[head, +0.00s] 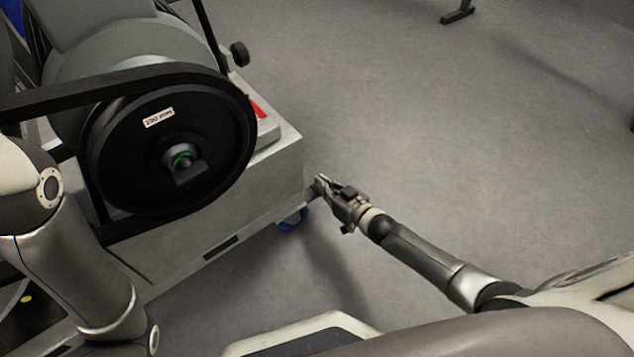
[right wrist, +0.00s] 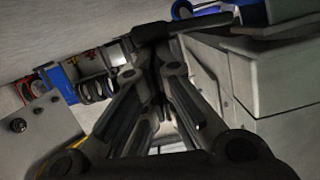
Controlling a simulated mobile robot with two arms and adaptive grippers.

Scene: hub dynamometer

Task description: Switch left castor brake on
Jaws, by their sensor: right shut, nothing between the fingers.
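In the head view a castor with a blue wheel (head: 292,221) sits under the near right corner of the grey machine base (head: 255,190). Its brake lever cannot be made out there. My right gripper (head: 320,184) is shut and empty beside that corner, just above and right of the blue wheel. In the right wrist view my right gripper's fingers (right wrist: 152,45) come together at a dark bar (right wrist: 190,24); I cannot tell whether they touch it. Blue parts (right wrist: 252,12) show at the top edge there. My left gripper is out of the picture.
A large black wheel with a belt (head: 225,150) is on the machine above the base. A black knob (head: 239,54) sticks out at the back. The grey floor (head: 430,120) to the right is clear, apart from a dark foot (head: 457,16) far back.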

